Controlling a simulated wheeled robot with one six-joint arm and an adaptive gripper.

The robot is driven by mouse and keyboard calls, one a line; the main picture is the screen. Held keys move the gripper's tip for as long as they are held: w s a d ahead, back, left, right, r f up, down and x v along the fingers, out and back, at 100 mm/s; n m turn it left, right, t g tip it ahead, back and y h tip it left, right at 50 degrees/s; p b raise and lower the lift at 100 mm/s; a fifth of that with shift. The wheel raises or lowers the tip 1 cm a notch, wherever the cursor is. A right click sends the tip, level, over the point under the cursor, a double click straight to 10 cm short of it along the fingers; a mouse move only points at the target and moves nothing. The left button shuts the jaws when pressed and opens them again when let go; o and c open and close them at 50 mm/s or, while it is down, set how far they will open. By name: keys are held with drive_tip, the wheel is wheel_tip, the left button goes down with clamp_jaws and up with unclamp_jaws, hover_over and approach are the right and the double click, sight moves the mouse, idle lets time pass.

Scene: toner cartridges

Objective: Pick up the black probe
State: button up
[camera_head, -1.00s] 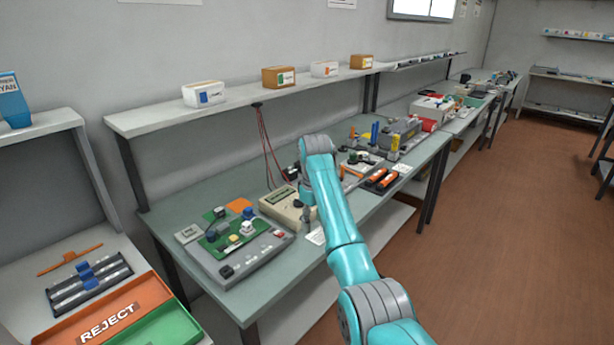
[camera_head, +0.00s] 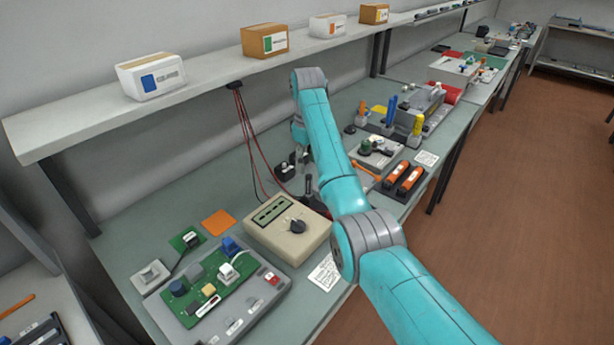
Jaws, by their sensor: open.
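My teal arm reaches over the bench, and my gripper (camera_head: 302,158) hangs down beyond the beige meter, partly hidden by the arm. Its fingers look small and dark, open, with nothing seen between them. A small black block (camera_head: 286,171) stands just left of and below the gripper, with dark red and black leads hanging near it. A dark upright piece (camera_head: 309,185) stands behind the meter, partly covered by my arm. I cannot tell which of these dark parts is the black probe. The beige meter (camera_head: 270,235) with a black knob sits in front of them.
A grey fixture with a green circuit board (camera_head: 215,290) lies at the front left. An orange square (camera_head: 218,222) lies behind it. Orange-handled tools (camera_head: 403,178) lie right of my arm. A shelf (camera_head: 80,125) with boxes overhangs the bench's back.

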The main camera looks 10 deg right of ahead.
sight(309, 189)
drive_tip(key=f, duration=1)
drive_tip(key=shift+d+f, duration=0.2)
drive_tip(key=shift+f, duration=0.15)
drive_tip(key=shift+s, duration=0.1)
clamp_jaws()
